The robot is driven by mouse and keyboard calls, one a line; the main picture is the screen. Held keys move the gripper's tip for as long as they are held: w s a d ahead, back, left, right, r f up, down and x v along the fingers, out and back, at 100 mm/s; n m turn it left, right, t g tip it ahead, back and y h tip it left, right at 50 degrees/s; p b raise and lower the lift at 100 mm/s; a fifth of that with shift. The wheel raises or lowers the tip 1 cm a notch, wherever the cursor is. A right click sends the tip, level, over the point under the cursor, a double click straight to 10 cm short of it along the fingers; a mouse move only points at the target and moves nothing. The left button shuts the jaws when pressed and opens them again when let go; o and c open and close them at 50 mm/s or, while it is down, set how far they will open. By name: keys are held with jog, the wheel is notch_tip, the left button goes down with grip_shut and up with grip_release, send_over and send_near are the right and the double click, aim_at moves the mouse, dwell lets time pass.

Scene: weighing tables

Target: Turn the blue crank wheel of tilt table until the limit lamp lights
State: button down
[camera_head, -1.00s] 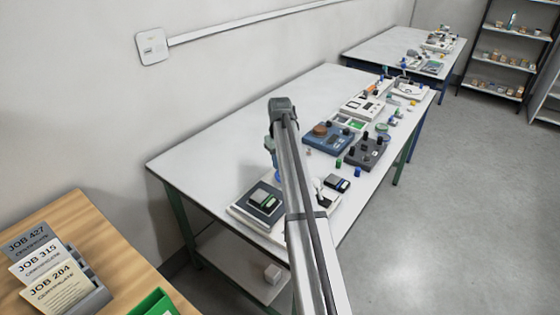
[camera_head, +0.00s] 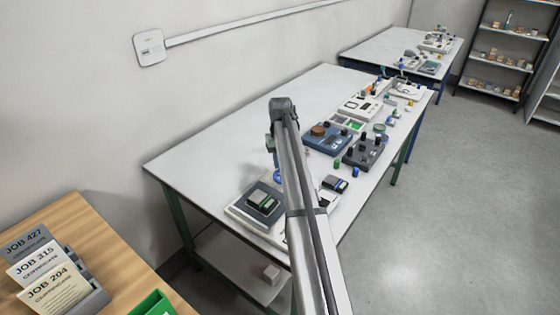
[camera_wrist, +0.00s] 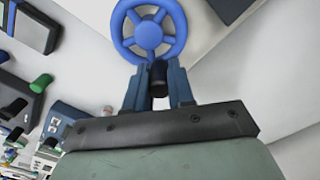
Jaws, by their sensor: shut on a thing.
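The blue crank wheel (camera_wrist: 126,38) is at the top of the wrist view, with spokes and a round hub. My gripper (camera_wrist: 158,82) is shut on the wheel's dark handle, which shows between its two fingers at the near rim. In the head view a part of the blue wheel (camera_head: 277,176) shows beside my arm, below my gripper (camera_head: 272,155). The tilt table (camera_head: 240,213) is at the near end of the long table, with a dark plate and a dark block on it. My arm hides part of it. I cannot make out the limit lamp.
A small dark device (camera_head: 335,183) and a green-topped weight (camera_head: 337,164) stand right of my arm. A blue instrument (camera_head: 318,143) and a dark knobbed box (camera_head: 362,153) are farther back. The long table's left part (camera_head: 215,155) is clear.

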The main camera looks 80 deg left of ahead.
jog(key=c, duration=1)
grip_release()
jog(key=shift+o, duration=0.2)
jog(key=shift+r, duration=0.1)
notch_tip(320, 180, up, 14)
jog(key=shift+f, duration=0.2)
